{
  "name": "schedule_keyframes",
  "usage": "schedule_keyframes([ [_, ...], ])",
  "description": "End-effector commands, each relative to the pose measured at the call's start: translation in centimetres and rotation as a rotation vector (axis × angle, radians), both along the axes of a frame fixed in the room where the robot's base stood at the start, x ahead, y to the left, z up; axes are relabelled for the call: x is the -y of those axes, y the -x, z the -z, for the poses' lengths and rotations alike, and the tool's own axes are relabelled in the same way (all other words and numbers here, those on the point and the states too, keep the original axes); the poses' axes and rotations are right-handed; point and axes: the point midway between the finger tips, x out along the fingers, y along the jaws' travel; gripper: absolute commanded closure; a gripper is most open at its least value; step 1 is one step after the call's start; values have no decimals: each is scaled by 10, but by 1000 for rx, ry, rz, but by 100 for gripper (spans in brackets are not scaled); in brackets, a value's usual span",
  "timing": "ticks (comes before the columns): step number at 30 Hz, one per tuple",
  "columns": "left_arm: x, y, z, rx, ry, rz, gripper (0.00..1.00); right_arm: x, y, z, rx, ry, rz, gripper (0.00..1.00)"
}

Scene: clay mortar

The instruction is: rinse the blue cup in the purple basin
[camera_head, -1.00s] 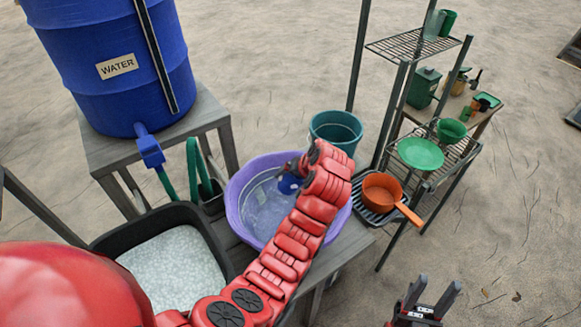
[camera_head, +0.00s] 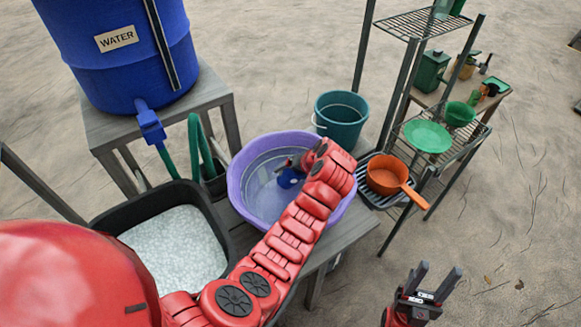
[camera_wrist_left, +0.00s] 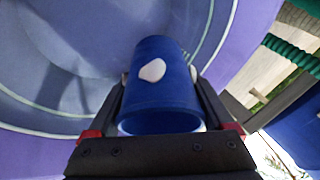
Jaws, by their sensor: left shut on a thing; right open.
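The blue cup (camera_head: 289,178) is inside the purple basin (camera_head: 236,190), partly hidden by my arm in the head view. My left gripper (camera_head: 297,165) reaches over the basin's right side and is shut on the cup. Clear water seems to lie in the basin. I cannot tell whether the cup touches it. My right gripper (camera_head: 432,280) is open and empty at the lower right, away from the basin.
A blue water barrel (camera_head: 115,50) with a tap stands at the left. A black tub of pale granules (camera_head: 172,250) is left of the basin. A teal bucket (camera_head: 340,120) stands behind. An orange pan (camera_head: 386,176) and a wire rack with green dishes (camera_head: 428,136) are right.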

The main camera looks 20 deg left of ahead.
Motion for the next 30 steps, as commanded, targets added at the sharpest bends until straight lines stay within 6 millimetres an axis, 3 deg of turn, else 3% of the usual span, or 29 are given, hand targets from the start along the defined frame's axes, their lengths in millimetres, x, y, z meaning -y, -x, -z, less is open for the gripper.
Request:
schedule_keyframes([
  [15,0,1,75,-2,1,-1,70,0,0,33,0,0,0,50],
  [22,0,0,89,1,1,1,70,0,0,39,0,0,0,50],
  [30,0,0,91,0,1,0,70,0,0,40,0,0,0,50],
])
